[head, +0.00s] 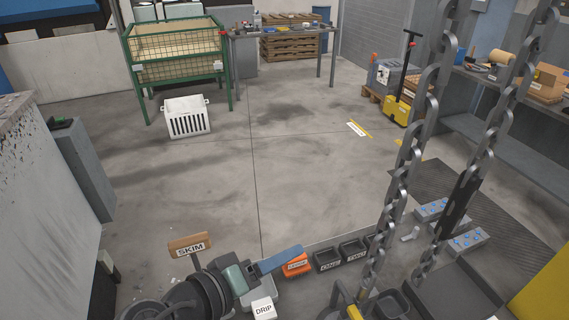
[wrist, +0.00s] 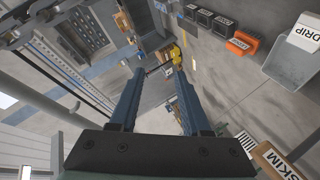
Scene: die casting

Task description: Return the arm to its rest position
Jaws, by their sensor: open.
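My gripper (head: 292,254) is at the bottom middle of the head view, at the end of my dark arm, which reaches in from the lower left. Its blue fingers point to the right, above the row of small bins. In the wrist view my gripper (wrist: 160,76) shows two blue fingers standing well apart. Nothing is between them, so it is open and empty. The base of my arm is mostly cut off by the lower edge of the head view.
The SKIM sign (head: 190,248) stands left of my gripper, the DRIP sign (head: 263,309) just below it. An orange bin (head: 297,264) and black bins (head: 327,259) lie close by. Heavy chains (head: 398,190) hang on the right. The middle floor (head: 270,160) is clear.

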